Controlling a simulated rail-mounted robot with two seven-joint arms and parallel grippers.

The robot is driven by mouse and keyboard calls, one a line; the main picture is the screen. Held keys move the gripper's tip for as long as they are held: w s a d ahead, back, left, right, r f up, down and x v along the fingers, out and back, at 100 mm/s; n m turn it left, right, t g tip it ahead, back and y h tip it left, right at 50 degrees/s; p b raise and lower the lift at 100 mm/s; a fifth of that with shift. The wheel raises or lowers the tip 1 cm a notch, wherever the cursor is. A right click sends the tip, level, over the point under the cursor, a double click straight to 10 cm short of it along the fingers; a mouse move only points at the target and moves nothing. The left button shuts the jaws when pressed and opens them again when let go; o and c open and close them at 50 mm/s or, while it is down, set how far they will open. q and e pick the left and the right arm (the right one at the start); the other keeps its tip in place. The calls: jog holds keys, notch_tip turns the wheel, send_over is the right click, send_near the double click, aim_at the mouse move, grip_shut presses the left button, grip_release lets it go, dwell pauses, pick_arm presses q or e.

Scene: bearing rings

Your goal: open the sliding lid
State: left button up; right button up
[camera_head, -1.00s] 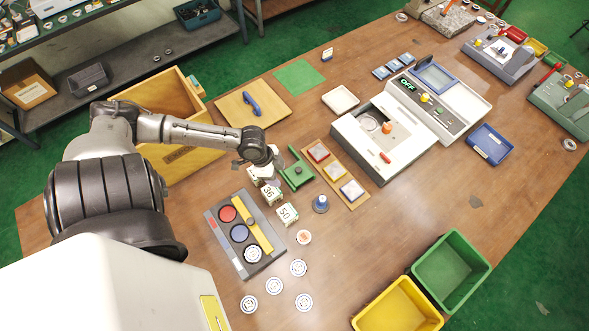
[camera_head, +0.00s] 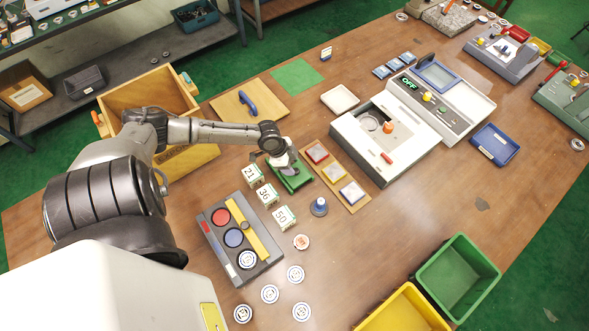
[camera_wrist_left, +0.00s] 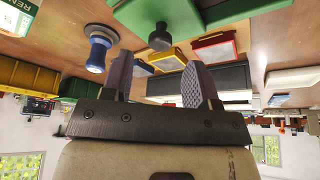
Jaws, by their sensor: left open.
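A green box (camera_head: 290,181) with a flat green top stands near the middle of the table. In the left wrist view its green body (camera_wrist_left: 190,22) carries a dark grey knob (camera_wrist_left: 160,38). My left gripper (camera_head: 283,162) is over this green box and partly hides it; its fingers hide the knob in the head view. In the left wrist view the two fingers of my left gripper (camera_wrist_left: 159,72) are apart with nothing between them, and the knob is beyond their tips. I cannot tell which way the lid slides. My right gripper is out of view.
Number blocks (camera_head: 268,196) stand left of the green box. A wooden strip with coloured squares (camera_head: 335,176) and a blue knobbed piece (camera_head: 319,206) are close on its right. A grey tray with a yellow bar (camera_head: 262,240) lies nearer.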

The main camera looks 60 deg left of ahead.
aim_at(296, 171)
pick_arm(q)
jog(key=shift+x, duration=2.05)
grip_shut()
